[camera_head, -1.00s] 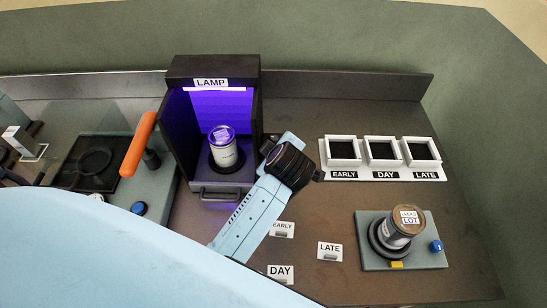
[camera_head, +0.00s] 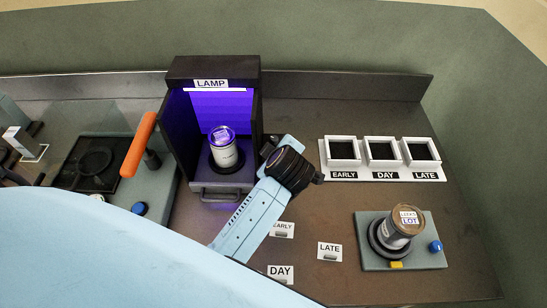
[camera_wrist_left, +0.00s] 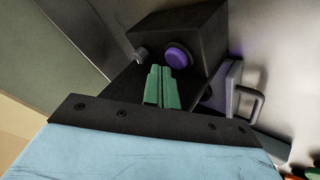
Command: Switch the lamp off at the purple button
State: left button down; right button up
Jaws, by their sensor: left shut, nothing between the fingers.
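The black lamp box (camera_head: 213,70) is lit purple inside. A can (camera_head: 224,151) with a purple-lit top stands in it on a dark round base. The purple button (camera_wrist_left: 178,56) is on a black housing on the box's side in the left wrist view; I cannot make it out in the head view. My left gripper (camera_wrist_left: 160,86) has its green fingers together and empty. They point toward the housing, just below and left of the button in the picture; I cannot tell whether they touch anything. In the head view my left wrist is right of the box, fingertips hidden.
An orange handle (camera_head: 138,145) and a blue button (camera_head: 139,208) are left of the box. A tray with compartments (camera_head: 381,175) labelled EARLY, DAY and LATE stands right. A jar (camera_head: 402,226) stands on a grey plate. Label cards (camera_head: 329,251) lie in front.

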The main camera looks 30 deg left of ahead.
pick_arm(q)
jog(key=shift+f, duration=0.6)
dwell(0.7)
jog(key=shift+r+p, duration=0.95)
jog(key=shift+p, duration=0.35)
notch_tip(320, 180, up, 2)
jog(key=p, duration=0.3)
jog(key=shift+r, duration=0.1)
notch_tip(320, 180, up, 2)
jog(key=shift+r, duration=0.9)
